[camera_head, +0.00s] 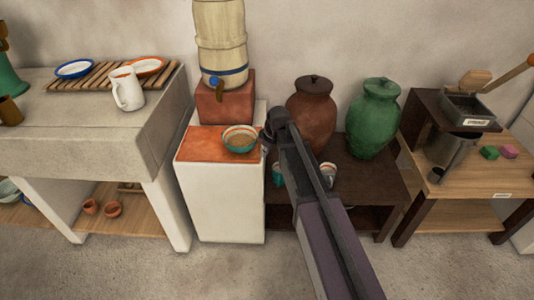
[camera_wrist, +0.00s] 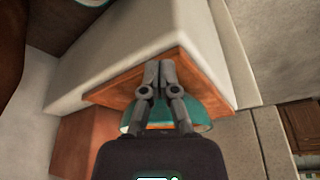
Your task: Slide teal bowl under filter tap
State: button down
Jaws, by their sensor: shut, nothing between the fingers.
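The teal bowl (camera_head: 239,147) sits on the orange top of a white stand, near its right front edge. Its inside is tan with an orange rim. The filter tap (camera_head: 215,82) is blue and juts from the front of the pale barrel-shaped filter (camera_head: 221,40), behind and left of the bowl. My gripper (camera_head: 266,136) is just right of the bowl in the head view; its fingertips are hard to make out there. In the wrist view my gripper (camera_wrist: 158,70) is shut and empty, covering the middle of the teal bowl (camera_wrist: 200,112). I cannot tell whether they touch.
The filter stands on a red block (camera_head: 224,105) at the back of the white stand (camera_head: 220,200). Orange top (camera_head: 195,143) left of the bowl is clear. A brown jar (camera_head: 311,105) and a green jar (camera_head: 374,120) stand right. A white jug (camera_head: 127,90) stands on the left counter.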

aim_at(237, 144)
jog(key=shift+w+a, duration=0.6)
jog(key=shift+a, duration=0.2)
jog(key=shift+w+a, duration=0.55)
jog(key=shift+a, duration=0.25)
jog(key=w+a, duration=0.2)
jog(key=a, duration=0.1)
jog(key=w+a, duration=0.2)
jog(key=a, duration=0.1)
jog(key=w+a, duration=0.2)
jog(key=shift+w+a, duration=0.2)
jog(key=shift+a, duration=0.2)
jog(key=shift+s, duration=0.1)
jog(key=shift+s+d, duration=0.45)
jog(key=shift+d, duration=0.2)
jog(key=shift+s+d+r+p, duration=0.25)
jog(key=shift+s+d, duration=0.15)
jog(key=shift+d, duration=0.15)
jog(key=shift+s+d+r+p, duration=0.25)
jog(key=shift+s+d, duration=0.15)
jog(key=shift+d, duration=0.1)
jog(key=p+v, duration=0.8)
jog(key=v, duration=0.1)
jog(key=shift+p, duration=0.4)
